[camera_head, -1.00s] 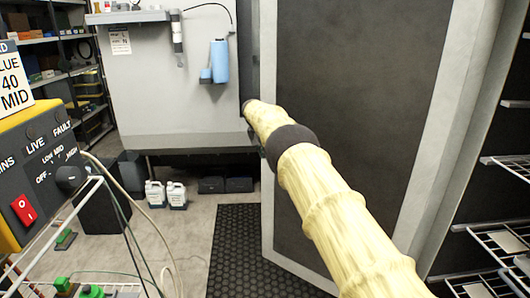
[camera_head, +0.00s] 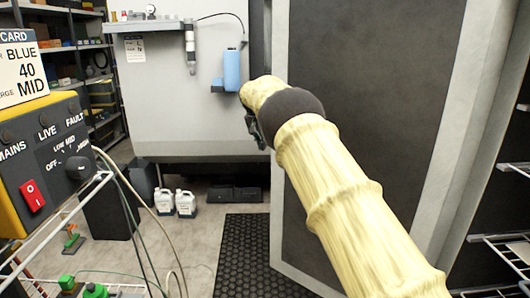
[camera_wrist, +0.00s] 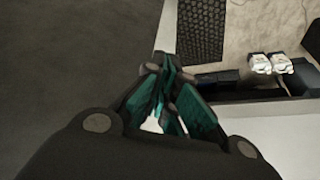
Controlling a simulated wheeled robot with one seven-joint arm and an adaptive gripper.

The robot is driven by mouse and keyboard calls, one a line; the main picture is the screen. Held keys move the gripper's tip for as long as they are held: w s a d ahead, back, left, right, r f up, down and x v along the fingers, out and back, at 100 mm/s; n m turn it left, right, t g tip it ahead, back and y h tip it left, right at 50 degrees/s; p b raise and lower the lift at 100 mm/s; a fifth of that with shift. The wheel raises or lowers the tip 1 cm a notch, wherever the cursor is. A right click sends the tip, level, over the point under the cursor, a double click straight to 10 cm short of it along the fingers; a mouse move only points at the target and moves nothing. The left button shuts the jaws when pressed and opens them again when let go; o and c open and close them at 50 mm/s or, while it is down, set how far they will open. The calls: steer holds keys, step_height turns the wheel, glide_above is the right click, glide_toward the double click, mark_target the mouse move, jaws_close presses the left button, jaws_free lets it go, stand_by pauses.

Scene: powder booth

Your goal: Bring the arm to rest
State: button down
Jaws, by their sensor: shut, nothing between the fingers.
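My arm, in a pale yellow sleeve with a dark band, reaches up from the lower right in the head view. My gripper (camera_head: 252,124) is small and dark there, mostly hidden behind the arm's end, in front of the grey booth wall. In the wrist view my gripper (camera_wrist: 165,72) shows two dark fingers with teal pads, their tips together. Nothing is held between them.
The open dark booth door (camera_head: 365,100) stands close behind the arm. Wire racks (camera_head: 510,245) are at the right. The yellow control box (camera_head: 40,165) is at the left. White jugs (camera_head: 175,203) and a black mat (camera_head: 240,255) lie on the floor.

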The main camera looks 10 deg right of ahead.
steer(key=s+d+f+n, duration=0.15)
steer(key=s+f, duration=0.25)
steer(key=f, duration=0.9)
steer(key=s+d+f+n, duration=0.1)
steer(key=s+d+f, duration=0.3)
steer(key=f, duration=1)
steer(key=s+a+f+n+g+y, duration=0.1)
steer(key=s+f+n+g+y, duration=0.1)
steer(key=s+f, duration=1.85)
steer(key=s+a+f+n, duration=0.1)
steer(key=s+f, duration=0.3)
steer(key=s, duration=0.7)
steer(key=s+a+f+n, duration=0.15)
steer(key=s+f, duration=0.25)
steer(key=s, duration=0.8)
steer(key=s+a+r+n, duration=0.1)
steer(key=s+a+r, duration=0.1)
steer(key=s, duration=1.1)
steer(key=s+a+r+g+y, duration=0.1)
steer(key=s+a+r, duration=0.1)
steer(key=s, duration=1.1)
steer(key=shift+a+r+n, duration=0.35)
steer(key=shift+n, duration=0.05)
steer(key=shift+s, duration=0.1)
